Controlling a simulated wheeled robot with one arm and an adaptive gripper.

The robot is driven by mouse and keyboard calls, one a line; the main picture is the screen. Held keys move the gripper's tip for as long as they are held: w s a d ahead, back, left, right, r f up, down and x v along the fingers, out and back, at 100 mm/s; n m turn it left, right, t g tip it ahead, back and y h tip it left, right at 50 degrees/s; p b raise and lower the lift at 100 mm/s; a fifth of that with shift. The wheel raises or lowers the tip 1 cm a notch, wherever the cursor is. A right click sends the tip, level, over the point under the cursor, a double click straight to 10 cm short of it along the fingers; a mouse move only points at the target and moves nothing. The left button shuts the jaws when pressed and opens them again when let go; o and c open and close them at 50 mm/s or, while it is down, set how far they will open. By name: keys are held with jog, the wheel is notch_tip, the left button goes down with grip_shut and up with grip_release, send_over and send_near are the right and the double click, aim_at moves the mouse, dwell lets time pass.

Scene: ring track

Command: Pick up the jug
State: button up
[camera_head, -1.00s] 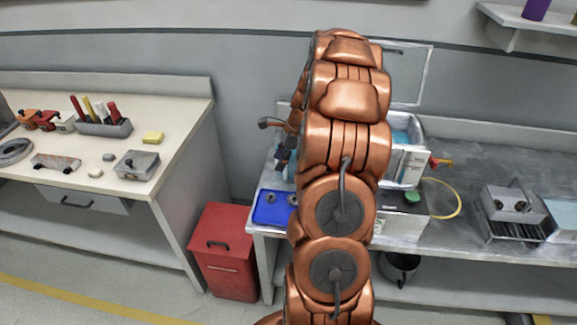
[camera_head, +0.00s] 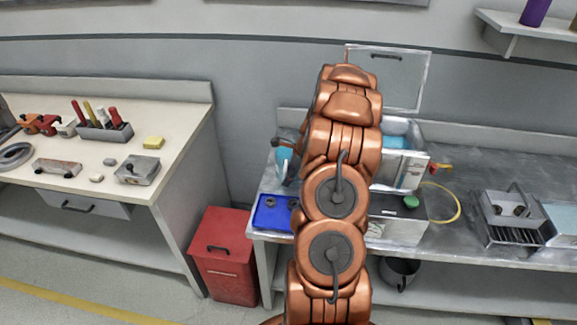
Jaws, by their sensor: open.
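I cannot tell for sure which thing is the jug. A light blue vessel (camera_head: 283,160) stands on the grey metal bench (camera_head: 480,172), just left of my arm and partly hidden by it. A dark, rounded vessel (camera_head: 399,273) sits on the shelf under that bench, its upper part under the bench edge. My copper arm rises in the middle of the view and reaches over the bench. My gripper is hidden behind the arm links, so its distance to either vessel does not show.
A blue tray (camera_head: 272,212) lies at the bench's front left corner. A grey box with a green cap (camera_head: 411,202) and an open white case (camera_head: 402,165) stand right of my arm. A red bin (camera_head: 226,252) stands on the floor between the benches.

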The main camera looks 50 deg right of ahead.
jog(key=shift+x, duration=0.95)
grip_shut()
